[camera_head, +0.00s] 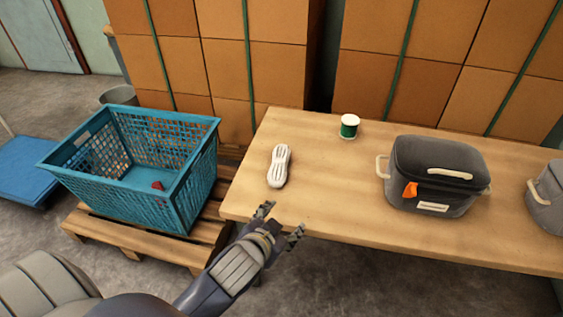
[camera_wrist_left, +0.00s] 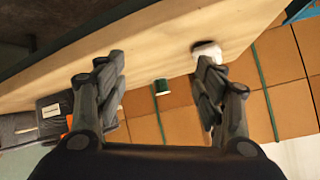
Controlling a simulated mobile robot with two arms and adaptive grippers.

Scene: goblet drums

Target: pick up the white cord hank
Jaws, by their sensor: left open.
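The white cord hank (camera_head: 280,166) lies on the wooden table (camera_head: 330,205) near its left end, its long side running away from me. In the head view my left gripper (camera_head: 281,221) is at the table's front edge, in front of the hank and apart from it. Its fingers are spread and nothing is between them. In the left wrist view the gripper (camera_wrist_left: 160,85) is also open and empty. The hank (camera_wrist_left: 208,50) shows there behind one finger, which hides part of it. My right gripper is in neither view.
A green spool with a white top (camera_head: 349,126) stands behind the hank to the right. A grey lidded bag (camera_head: 437,172) with an orange tag stands further right. A blue crate (camera_head: 182,205) sits on a pallet left of the table. Stacked cartons (camera_head: 275,75) rise behind.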

